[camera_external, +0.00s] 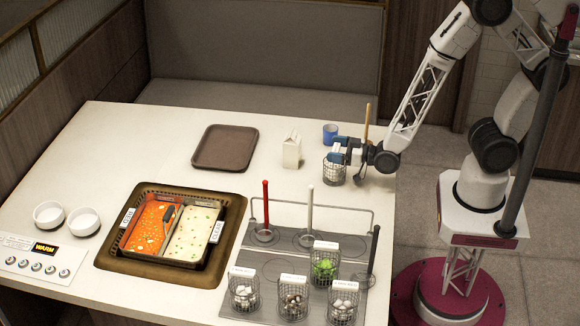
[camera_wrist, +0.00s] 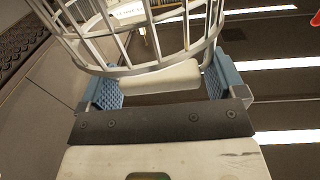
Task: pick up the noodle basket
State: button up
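A wire noodle basket (camera_external: 334,172) stands at the right side of the counter, directly below and left of my gripper (camera_external: 346,155). In the wrist view the noodle basket (camera_wrist: 150,35) fills the top of the picture, with metal bars, a round rim and a pale horizontal bar below the rim. My gripper (camera_wrist: 163,85) has its blue pads wide apart, one near each end of that pale bar. I cannot tell whether the pads touch it. The fingers partly cover the basket in the external view.
A blue cup (camera_external: 330,133), white carton (camera_external: 292,151) and brown tray (camera_external: 226,146) stand behind. A wooden stick (camera_external: 367,118) rises beside my wrist. Labelled wire baskets (camera_external: 325,268) stand at the front near the rail (camera_external: 310,204). A two-part sauce well (camera_external: 172,232) sits left.

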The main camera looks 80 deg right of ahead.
jog(key=c, duration=0.8)
jog(key=shift+r, duration=0.1)
jog(key=shift+r, duration=1.65)
jog(key=s, duration=0.5)
jog(key=s+d+r, duration=0.1)
jog(key=s, duration=0.4)
jog(key=s+d, duration=0.1)
jog(key=s, duration=0.5)
jog(key=shift+r, duration=0.25)
